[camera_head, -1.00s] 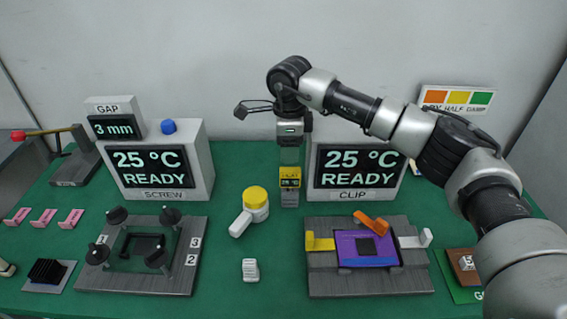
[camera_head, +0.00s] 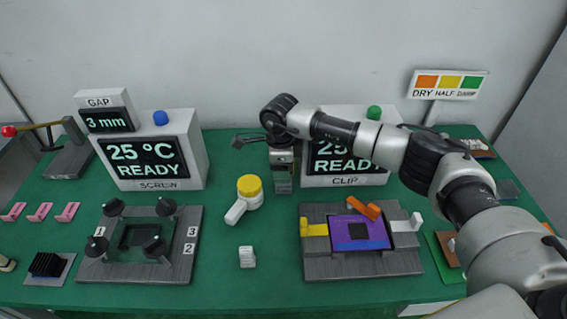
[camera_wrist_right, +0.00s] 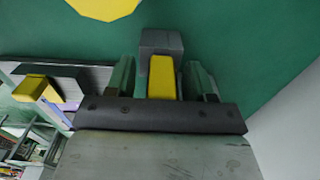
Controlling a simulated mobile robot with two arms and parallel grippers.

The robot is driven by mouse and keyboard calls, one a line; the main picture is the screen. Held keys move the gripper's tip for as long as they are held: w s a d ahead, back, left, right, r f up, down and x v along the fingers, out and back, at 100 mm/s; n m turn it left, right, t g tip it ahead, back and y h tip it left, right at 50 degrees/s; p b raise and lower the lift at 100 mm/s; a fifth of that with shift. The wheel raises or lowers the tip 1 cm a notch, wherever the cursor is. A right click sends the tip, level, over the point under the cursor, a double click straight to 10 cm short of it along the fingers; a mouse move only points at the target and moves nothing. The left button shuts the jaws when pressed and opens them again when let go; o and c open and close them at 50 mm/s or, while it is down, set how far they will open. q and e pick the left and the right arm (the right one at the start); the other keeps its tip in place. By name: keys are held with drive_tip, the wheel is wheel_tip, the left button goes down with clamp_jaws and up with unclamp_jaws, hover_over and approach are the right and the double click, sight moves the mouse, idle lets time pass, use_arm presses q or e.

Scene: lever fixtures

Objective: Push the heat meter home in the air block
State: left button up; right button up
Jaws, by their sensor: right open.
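The heat meter (camera_wrist_right: 163,78) is the yellow piece in the right wrist view, standing at the grey air block (camera_wrist_right: 160,42). How deep it sits in the block cannot be told. In the head view the air block (camera_head: 283,184) stands between the two display boxes, and my right gripper hides the meter. My right gripper (camera_wrist_right: 164,76) is open, with one finger on each side of the meter. Small gaps show between the fingers and the meter. My left gripper is not in view.
The SCREW box (camera_head: 160,185) and CLIP box (camera_head: 318,181) stand left and right of the block. A yellow-topped white tool (camera_head: 249,190) lies close in front. The clip fixture (camera_head: 360,265) and screw fixture (camera_head: 140,270) are nearer the front. A small white block (camera_head: 246,257) lies between them.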

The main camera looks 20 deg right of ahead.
clamp_jaws()
idle(0.3)
